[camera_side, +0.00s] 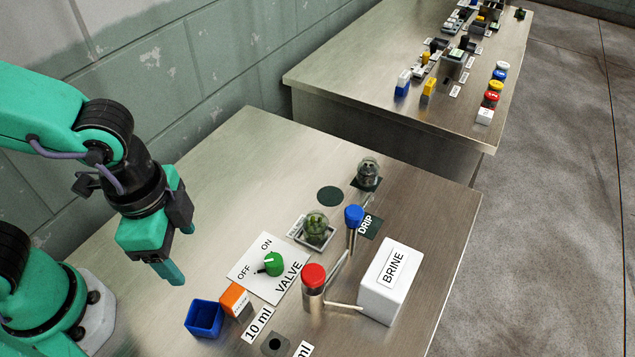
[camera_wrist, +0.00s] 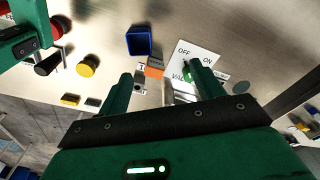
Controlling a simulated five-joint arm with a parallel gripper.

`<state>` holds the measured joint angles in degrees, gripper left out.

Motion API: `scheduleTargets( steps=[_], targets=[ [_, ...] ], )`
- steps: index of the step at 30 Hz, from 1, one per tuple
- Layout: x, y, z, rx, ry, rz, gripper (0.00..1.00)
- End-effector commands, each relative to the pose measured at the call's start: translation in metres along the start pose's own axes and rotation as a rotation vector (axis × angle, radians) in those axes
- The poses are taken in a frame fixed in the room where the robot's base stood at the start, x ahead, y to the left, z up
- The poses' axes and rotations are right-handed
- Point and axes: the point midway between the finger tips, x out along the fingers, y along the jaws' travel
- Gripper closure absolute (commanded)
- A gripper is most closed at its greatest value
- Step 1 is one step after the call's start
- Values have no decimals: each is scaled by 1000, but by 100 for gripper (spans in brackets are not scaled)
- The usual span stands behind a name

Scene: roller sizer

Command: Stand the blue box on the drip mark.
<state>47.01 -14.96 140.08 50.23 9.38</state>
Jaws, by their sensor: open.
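The blue box (camera_side: 204,318) is a small open-topped container on the near table, left of an orange block. It also shows in the wrist view (camera_wrist: 139,41), above and between my fingers. The drip mark (camera_side: 370,224) is a dark green patch lettered DRIP, behind the white BRINE box. A blue-capped post (camera_side: 352,226) stands at its left edge and hides part of it. My gripper (camera_side: 180,250) is open and empty, above the table and behind the blue box. It also shows in the wrist view (camera_wrist: 158,80), apart from the box.
The orange block (camera_side: 234,300) stands close beside the blue box. The valve panel (camera_side: 268,267) with its green knob, a red-capped post (camera_side: 313,287) with pipes and the BRINE box (camera_side: 390,282) lie rightward. A glass-domed item (camera_side: 316,228) sits behind. The table's back left is clear.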

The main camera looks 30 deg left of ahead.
Motion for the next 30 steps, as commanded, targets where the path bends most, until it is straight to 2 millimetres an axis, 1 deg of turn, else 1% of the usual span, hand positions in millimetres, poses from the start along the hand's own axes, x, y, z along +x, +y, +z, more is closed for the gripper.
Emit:
scheduleTargets(
  steps=[1, 3, 8, 12, 18, 24, 27, 30],
  targets=[
    [-6, -12, 2, -54, 23, -8, 34],
    [-14, -27, 6, -129, 52, -20, 34],
    [-33, -60, 20, -301, 121, -54, 34],
    [-49, -86, 36, -449, 178, -90, 34],
    [-72, -117, 65, -658, 260, -153, 34],
    [-91, -138, 96, -840, 329, -220, 34],
    [-98, -143, 106, -900, 351, -245, 34],
    [-102, -146, 113, -937, 365, -261, 34]
  ],
)
